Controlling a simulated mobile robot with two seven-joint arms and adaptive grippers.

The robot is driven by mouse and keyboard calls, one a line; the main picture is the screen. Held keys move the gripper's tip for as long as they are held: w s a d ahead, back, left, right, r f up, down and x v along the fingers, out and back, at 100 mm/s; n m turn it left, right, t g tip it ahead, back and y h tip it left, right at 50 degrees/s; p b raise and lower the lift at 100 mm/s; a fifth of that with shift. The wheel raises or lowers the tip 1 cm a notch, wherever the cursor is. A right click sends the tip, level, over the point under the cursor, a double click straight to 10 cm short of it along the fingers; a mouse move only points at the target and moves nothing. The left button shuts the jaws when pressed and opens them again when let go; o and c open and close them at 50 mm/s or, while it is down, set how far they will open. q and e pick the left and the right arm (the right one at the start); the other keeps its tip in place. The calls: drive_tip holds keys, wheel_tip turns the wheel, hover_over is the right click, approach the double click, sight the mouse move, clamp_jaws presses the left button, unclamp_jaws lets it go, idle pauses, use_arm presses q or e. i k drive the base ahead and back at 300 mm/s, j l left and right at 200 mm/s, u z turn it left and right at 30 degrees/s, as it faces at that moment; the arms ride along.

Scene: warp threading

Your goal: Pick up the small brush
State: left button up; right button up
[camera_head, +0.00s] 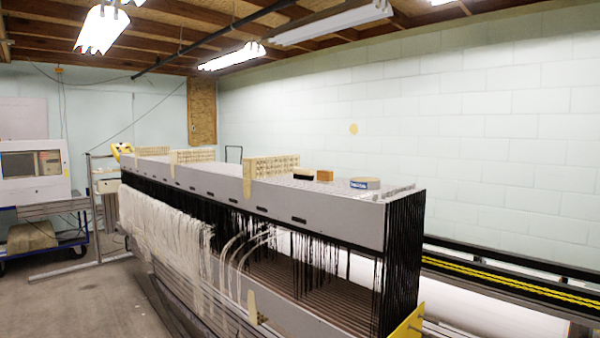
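A small dark item with a light tan top (304,174), which looks like the small brush, lies on the grey top of the long loom frame (330,212). It is too small in the view to make out bristles clearly. A brown block (325,175) sits just right of it. Neither of my grippers is in view.
Pale slatted racks (270,165) stand on the top to the left. White threads (170,225) hang along the front. Grey floor (90,305) is open at left.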

sight(305, 174)
drive_tip(key=i+j, duration=0.2)
drive_tip(key=j, duration=0.15)
drive_tip(key=i+j+z, duration=0.15)
drive_tip(key=j, duration=0.25)
drive_tip(key=i+j, duration=0.3)
drive_tip(key=i+j+z, duration=0.1)
drive_tip(key=j, duration=0.35)
drive_tip(key=i+j+z, duration=0.1)
drive_tip(key=i+j, duration=0.15)
drive_tip(key=j, duration=0.15)
